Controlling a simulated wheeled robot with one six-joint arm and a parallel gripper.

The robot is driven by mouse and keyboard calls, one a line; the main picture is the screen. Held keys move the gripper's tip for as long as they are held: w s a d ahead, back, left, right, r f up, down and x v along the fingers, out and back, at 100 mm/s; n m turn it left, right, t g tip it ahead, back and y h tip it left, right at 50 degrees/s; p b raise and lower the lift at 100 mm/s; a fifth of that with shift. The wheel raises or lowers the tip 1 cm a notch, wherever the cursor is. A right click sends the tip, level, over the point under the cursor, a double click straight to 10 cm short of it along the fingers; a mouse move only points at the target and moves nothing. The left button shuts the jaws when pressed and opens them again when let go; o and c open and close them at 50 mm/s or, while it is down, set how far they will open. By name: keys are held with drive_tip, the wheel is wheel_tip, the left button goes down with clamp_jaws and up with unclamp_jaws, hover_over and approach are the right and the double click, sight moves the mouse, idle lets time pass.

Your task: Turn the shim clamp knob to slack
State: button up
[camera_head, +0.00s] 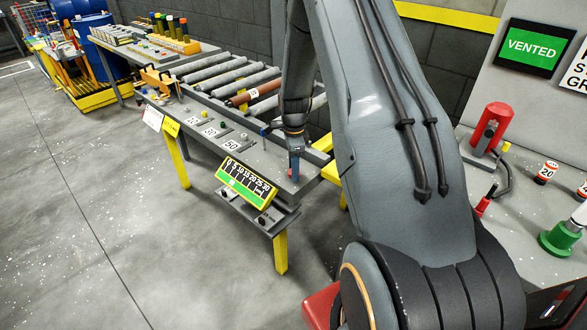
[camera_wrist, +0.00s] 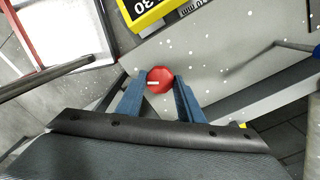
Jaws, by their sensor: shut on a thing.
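The shim clamp knob is round and red with a short white mark, and it shows in the wrist view (camera_wrist: 160,80). My gripper (camera_wrist: 160,88) has its two blue fingers on either side of the knob, shut on it. In the head view my gripper (camera_head: 294,165) reaches down to the near end of the grey roller bench, and the knob there is mostly hidden by the fingers. The yellow-framed scale (camera_head: 246,182) with a green band and numbers up to 30 hangs at the bench's front edge, left of my gripper.
The grey bench (camera_head: 190,112) has several number labels and small coloured knobs along its top, with rollers (camera_head: 240,85) behind. A thin rod with a blue tip (camera_wrist: 292,46) lies near the knob. A right-hand bench holds a red cylinder (camera_head: 491,128) and a green-based fitting (camera_head: 560,238). The floor at left is clear.

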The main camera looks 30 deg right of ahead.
drive_tip(key=shift+n, duration=0.3)
drive_tip(key=n+b, duration=0.1)
drive_tip(key=n, duration=0.3)
drive_tip(key=shift+n+b, duration=0.35)
drive_tip(key=shift+n, duration=0.05)
drive_tip(key=n+b, duration=0.1)
drive_tip(key=n, duration=1.1)
drive_tip(key=shift+n, duration=0.3)
drive_tip(key=n, duration=0.5)
drive_tip(key=shift+n+b, duration=0.3)
drive_tip(key=shift+n, duration=0.1)
drive_tip(key=o, duration=1.1)
